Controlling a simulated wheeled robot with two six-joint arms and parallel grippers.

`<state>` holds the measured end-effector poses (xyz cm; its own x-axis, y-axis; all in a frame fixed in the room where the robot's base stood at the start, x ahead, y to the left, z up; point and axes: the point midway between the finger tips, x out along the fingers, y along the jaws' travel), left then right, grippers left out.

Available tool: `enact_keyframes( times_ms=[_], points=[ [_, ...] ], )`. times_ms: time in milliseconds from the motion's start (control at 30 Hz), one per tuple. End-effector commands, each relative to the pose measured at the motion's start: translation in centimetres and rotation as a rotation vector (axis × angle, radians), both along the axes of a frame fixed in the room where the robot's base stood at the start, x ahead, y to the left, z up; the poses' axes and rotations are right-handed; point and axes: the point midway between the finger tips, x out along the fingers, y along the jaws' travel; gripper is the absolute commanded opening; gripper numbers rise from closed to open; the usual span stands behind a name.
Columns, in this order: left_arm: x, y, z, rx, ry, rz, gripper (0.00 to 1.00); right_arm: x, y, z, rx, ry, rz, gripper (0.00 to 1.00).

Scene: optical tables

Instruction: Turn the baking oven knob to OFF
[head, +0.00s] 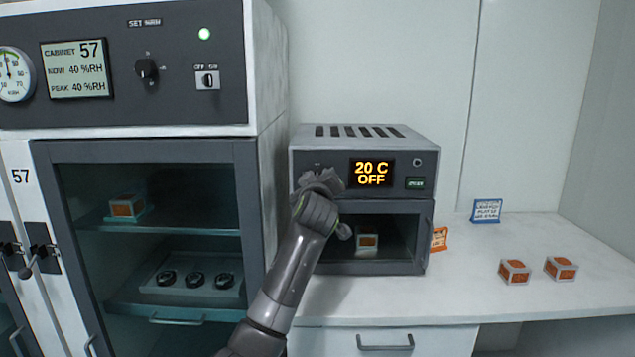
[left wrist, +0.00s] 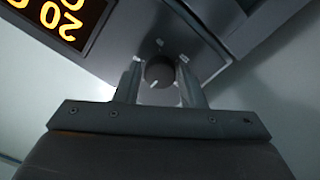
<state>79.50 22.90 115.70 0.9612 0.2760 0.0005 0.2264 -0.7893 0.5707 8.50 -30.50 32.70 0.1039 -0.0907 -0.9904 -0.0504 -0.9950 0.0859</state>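The baking oven (head: 365,150) stands on the white bench, and its display (head: 371,173) reads 20 C and OFF. Its dark round knob (left wrist: 159,72) shows in the left wrist view, with a white pointer mark on its side nearest my gripper. My left gripper (left wrist: 160,76) has one finger on each side of the knob. The fingers are apart, with what look like narrow gaps to the knob; contact is not clear. In the head view my left gripper (head: 322,180) hides the knob at the oven's front left. My right gripper is in neither view.
A tall cabinet (head: 150,144) stands close on the left. The oven's glass door (head: 400,240) is shut, with an orange and white box (head: 367,240) behind it. Two similar boxes (head: 514,272) (head: 561,268) and a blue sign (head: 486,210) are on the bench at right.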

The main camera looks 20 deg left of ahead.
Motion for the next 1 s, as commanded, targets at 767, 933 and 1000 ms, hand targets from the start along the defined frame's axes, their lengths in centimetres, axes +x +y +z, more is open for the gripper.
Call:
enact_keyframes(
  times_ms=[767, 933, 1000],
  points=[
    [-3.5, -1.1, -0.2, -0.001, -0.001, -0.002, 0.52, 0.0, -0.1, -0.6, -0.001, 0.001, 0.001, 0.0],
    [-6.1, -1.8, -0.2, -0.001, -0.001, -0.002, 0.52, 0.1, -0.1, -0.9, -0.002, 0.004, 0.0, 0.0],
    [-7.3, -2.2, -0.1, 0.0, -0.002, -0.002, 0.52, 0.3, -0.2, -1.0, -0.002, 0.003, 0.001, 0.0]
  ],
)
